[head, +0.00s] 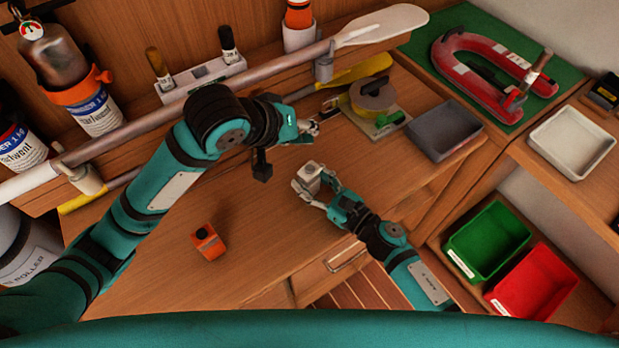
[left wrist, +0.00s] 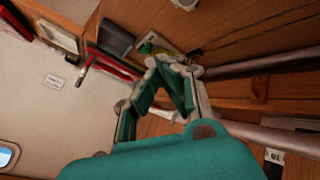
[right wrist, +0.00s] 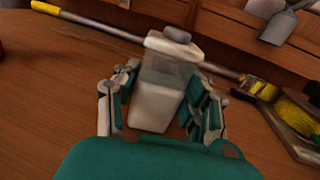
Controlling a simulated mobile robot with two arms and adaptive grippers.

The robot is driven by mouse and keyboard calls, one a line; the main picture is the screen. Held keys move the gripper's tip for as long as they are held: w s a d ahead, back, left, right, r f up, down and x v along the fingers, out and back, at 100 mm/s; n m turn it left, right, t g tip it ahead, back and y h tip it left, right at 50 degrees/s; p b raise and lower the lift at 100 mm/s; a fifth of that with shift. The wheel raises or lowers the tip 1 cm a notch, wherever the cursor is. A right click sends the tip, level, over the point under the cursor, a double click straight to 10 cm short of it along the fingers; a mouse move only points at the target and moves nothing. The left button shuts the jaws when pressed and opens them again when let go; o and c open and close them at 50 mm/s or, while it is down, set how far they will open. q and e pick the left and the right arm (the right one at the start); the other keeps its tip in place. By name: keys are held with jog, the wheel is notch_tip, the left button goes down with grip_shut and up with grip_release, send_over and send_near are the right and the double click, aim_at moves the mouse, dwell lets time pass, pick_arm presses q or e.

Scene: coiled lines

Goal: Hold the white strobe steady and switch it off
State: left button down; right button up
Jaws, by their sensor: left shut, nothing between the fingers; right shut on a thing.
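The white strobe (head: 309,175) is in my right gripper (head: 312,186), over the middle of the workbench in the head view. In the right wrist view the strobe (right wrist: 160,88) stands between the two fingers, a pale box with a grey round button on top. My right gripper (right wrist: 160,108) is shut on its sides. My left gripper (head: 311,130) is shut and empty, above and apart from the strobe in the head view. In the left wrist view its fingertips (left wrist: 172,64) meet with nothing between them. Whether the strobe touches the bench is unclear.
An orange box-like device (head: 207,242) lies on the bench at left. A yellow line reel (head: 372,97) and a grey tray (head: 445,132) are behind at right. Green (head: 487,240) and red (head: 532,284) bins sit at right. A long paddle (head: 230,80) spans the back. The front bench is mostly clear.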

aim_at(307, 166)
pick_arm(q)
jog(key=shift+f, duration=3.6)
jog(key=shift+f, duration=0.6)
jog(key=shift+r, duration=0.65)
